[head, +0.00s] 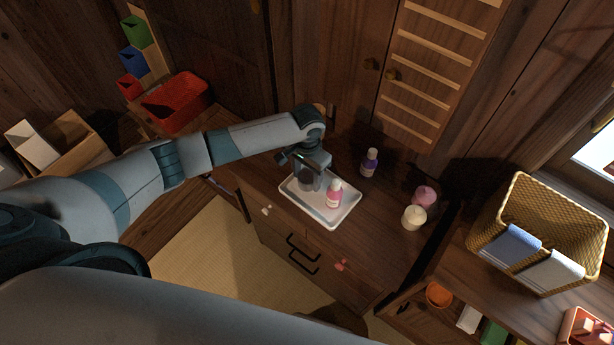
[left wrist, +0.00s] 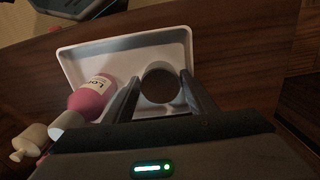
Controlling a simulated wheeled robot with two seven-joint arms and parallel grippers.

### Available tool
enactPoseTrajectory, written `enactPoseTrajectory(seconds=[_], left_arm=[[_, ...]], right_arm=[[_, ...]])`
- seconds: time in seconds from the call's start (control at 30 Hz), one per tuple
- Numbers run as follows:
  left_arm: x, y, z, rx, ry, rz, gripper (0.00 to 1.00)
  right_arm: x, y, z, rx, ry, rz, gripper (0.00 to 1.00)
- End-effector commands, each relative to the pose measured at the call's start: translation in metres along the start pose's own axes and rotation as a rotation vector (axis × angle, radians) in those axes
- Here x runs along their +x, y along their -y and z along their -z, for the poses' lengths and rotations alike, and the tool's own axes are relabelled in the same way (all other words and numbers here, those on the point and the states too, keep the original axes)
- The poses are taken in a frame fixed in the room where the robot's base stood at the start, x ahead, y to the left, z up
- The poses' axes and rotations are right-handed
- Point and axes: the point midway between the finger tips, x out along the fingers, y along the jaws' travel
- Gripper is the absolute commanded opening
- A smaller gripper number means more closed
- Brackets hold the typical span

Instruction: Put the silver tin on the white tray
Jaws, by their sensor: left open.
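The white tray (head: 346,215) lies on the wooden cabinet top, and it also shows in the left wrist view (left wrist: 82,62). The silver tin (head: 307,181) stands at the tray's left part, dark in shadow and partly hidden by my gripper. In the left wrist view the tin's round top (left wrist: 160,84) shows inside the tray outline. My left gripper (head: 309,168) is open above the tray, with its fingers (left wrist: 160,92) on either side of the tin. Whether they touch it I cannot tell. My right gripper is not in view.
A pink bottle (head: 334,194) stands on the tray beside the tin. A purple bottle (head: 370,162), a cream jar (head: 413,217) and a pink object (head: 424,196) stand on the cabinet top. A wicker basket (head: 574,213) with cloths is at right, a red bin (head: 174,102) at left.

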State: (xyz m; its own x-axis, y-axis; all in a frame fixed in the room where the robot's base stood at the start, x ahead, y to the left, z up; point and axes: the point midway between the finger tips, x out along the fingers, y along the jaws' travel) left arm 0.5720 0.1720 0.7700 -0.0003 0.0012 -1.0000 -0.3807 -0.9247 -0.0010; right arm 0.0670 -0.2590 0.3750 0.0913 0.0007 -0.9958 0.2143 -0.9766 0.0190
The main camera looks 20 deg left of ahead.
Motion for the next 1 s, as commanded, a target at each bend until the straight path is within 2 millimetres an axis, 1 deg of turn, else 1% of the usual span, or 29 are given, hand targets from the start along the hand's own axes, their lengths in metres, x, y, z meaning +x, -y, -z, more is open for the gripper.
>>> enactPoseTrajectory(seconds=[0.17,0.37,0.5,0.7,0.83,1.0], left_arm=[[-0.017,0.001,0.001,0.001,-0.004,0.0,0.51],[-0.049,0.0,0.002,0.001,-0.005,-0.001,0.51],[-0.075,0.0,0.002,0.001,-0.005,0.0,0.51],[-0.104,0.0,0.001,0.0,-0.003,-0.001,0.51],[-0.115,0.0,0.001,0.0,-0.002,-0.001,0.51],[-0.119,0.0,0.001,-0.001,-0.001,-0.001,0.51]], right_arm=[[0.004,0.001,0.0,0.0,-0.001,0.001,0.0],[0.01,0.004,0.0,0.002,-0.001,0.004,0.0],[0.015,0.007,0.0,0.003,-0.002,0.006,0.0],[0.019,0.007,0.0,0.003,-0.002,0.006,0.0],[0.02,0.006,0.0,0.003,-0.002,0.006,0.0],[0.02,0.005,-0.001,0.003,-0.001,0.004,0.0]])
